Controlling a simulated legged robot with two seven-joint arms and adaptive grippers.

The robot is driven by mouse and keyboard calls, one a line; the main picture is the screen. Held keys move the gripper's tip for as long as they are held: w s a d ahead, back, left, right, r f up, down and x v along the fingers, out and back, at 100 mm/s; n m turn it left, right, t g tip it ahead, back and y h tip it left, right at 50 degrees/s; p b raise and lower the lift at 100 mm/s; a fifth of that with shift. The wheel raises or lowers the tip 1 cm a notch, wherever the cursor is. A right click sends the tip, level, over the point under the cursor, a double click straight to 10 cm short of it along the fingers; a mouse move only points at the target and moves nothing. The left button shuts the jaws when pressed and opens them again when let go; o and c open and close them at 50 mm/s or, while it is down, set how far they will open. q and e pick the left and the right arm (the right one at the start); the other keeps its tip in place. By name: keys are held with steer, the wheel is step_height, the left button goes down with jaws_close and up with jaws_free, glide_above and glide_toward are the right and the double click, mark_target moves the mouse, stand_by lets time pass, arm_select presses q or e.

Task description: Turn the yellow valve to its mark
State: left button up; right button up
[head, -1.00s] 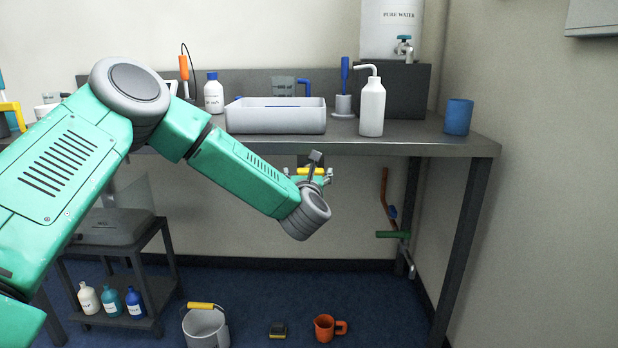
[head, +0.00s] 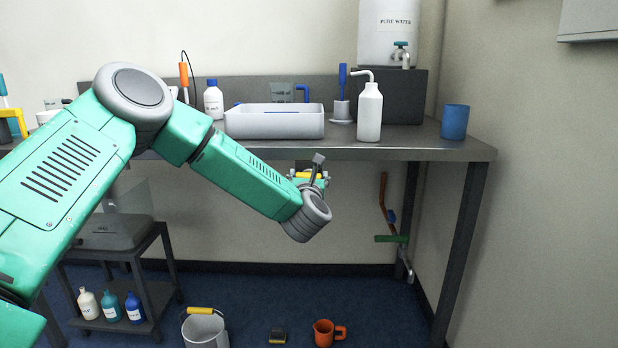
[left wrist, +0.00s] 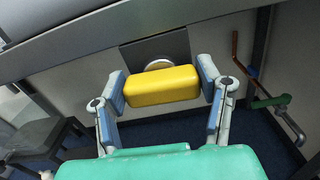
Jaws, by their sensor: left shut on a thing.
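The yellow valve (left wrist: 162,86) has a thick bar handle, nearly level in the left wrist view with its right end slightly higher. A round pale stem shows behind it, on a dark plate under the table edge. My left gripper (left wrist: 163,79) is shut on the valve, one blue-grey finger pad at each end of the bar. In the head view the left gripper (head: 310,179) is partly hidden by my wrist, and only a strip of the yellow valve (head: 302,174) shows. I cannot make out the mark. My right gripper is not in view.
The steel table (head: 400,149) overhangs the valve and carries a white basin (head: 275,123) and a wash bottle (head: 369,112). A pipe with a green handle (head: 391,239) is on the wall to the right. A bucket (head: 205,330) and an orange jug (head: 324,332) stand on the floor.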

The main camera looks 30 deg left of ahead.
arm_select(q)
steer(key=m+p, duration=0.1)
steer(key=m, duration=0.3)
steer(key=shift+w+m, duration=0.1)
steer(key=shift+m, duration=0.3)
steer(key=m+p, duration=0.2)
steer(key=m, duration=0.1)
steer(key=shift+d+f+m, duration=0.1)
steer(key=shift+d+m, duration=0.05)
steer(key=shift+m, duration=0.15)
steer(key=m+p, duration=0.2)
steer(key=m, duration=0.3)
steer(key=shift+d+f+p, duration=0.1)
steer(key=shift+p, duration=0.25)
steer(key=shift+w+f+m+p, duration=0.15)
steer(key=shift+m+p, duration=0.7)
steer(key=shift+m, duration=1.05)
steer(key=o, duration=1)
steer(key=shift+o, duration=0.8)
steer(key=shift+w+f, duration=0.1)
steer(key=shift+f, duration=0.1)
steer(key=v, duration=1.1)
steer(key=shift+s, duration=0.45)
